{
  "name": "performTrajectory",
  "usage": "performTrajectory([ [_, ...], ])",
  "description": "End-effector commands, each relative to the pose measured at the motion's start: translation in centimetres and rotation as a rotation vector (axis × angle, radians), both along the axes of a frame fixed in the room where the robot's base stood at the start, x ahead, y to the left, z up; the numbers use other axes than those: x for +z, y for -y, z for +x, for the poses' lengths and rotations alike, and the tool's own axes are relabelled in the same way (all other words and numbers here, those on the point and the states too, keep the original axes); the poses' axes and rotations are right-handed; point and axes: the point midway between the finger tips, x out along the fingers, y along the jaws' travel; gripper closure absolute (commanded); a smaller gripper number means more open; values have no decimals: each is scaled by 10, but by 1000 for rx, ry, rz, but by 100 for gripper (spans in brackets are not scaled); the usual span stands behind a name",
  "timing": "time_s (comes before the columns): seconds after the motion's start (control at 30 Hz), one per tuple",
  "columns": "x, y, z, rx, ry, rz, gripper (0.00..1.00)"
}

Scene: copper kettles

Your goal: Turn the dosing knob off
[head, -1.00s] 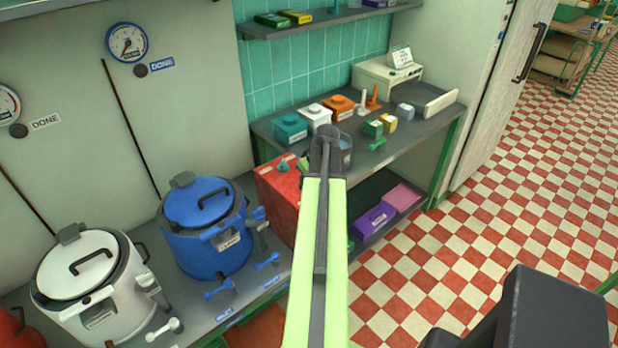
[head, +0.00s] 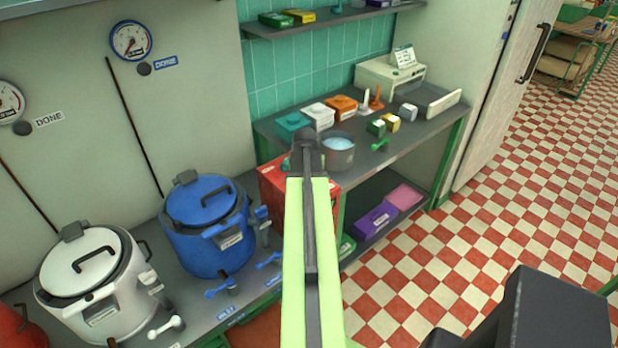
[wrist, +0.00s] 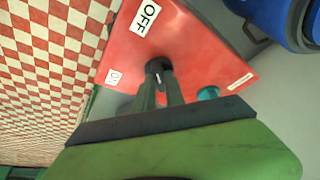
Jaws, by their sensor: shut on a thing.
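The red dosing box (head: 272,190) stands at the left end of the bench, partly behind my arm in the head view. In the wrist view its red face (wrist: 205,45) fills the middle, with an OFF label (wrist: 145,16) at the top and an ON label (wrist: 114,76) at the left. My gripper (wrist: 158,74) is shut on the dark dosing knob (wrist: 157,66) between these labels and the teal piece. A small white mark shows between the fingers. The knob is mostly covered by the fingertips, so its exact setting is unclear. My arm hides it in the head view.
A teal round piece (wrist: 208,93) sits on the box, right of my fingers. A blue kettle (head: 207,225) and a white kettle (head: 95,280) stand left of the box. A grey pot (head: 338,152) stands close to its right. Open floor lies at right.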

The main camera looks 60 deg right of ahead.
Motion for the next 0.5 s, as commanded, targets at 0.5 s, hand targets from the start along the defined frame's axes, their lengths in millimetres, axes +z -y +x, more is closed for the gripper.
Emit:
performTrajectory([
  [0.5,1,5,-1,-46,1,-10,100],
])
